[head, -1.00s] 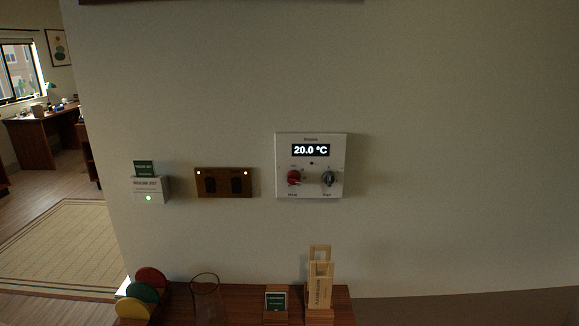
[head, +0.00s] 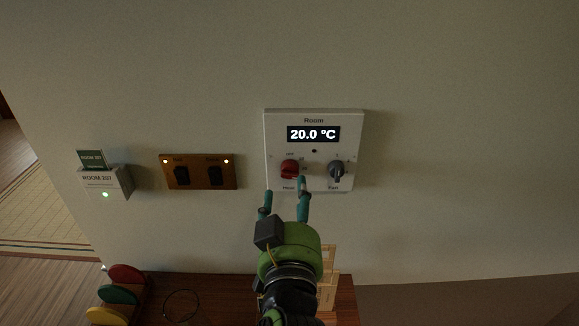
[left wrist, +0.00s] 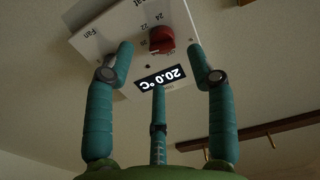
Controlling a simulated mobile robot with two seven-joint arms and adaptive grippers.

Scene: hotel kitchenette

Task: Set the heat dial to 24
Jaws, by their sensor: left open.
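The white thermostat panel (head: 313,185) is on the wall, with a display (head: 313,134) reading 20.0 °C. The red heat dial (head: 289,169) is at its lower left; the grey fan knob (head: 337,170) is at its lower right. My left gripper (head: 285,190) is open, its fingers just below and in front of the red dial. In the left wrist view the panel looks upside down, and the red dial (left wrist: 161,40) appears between the spread fingertips (left wrist: 161,52), with 20, 22 and 24 marked around it. I cannot tell whether any finger touches it. My right gripper is out of view.
A brown switch plate (head: 198,171) and a room card holder (head: 105,183) are on the wall to the left. Below is a wooden shelf (head: 225,285) with coloured discs (head: 120,294), a glass and a wooden rack (head: 329,275). The wall right of the panel is clear.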

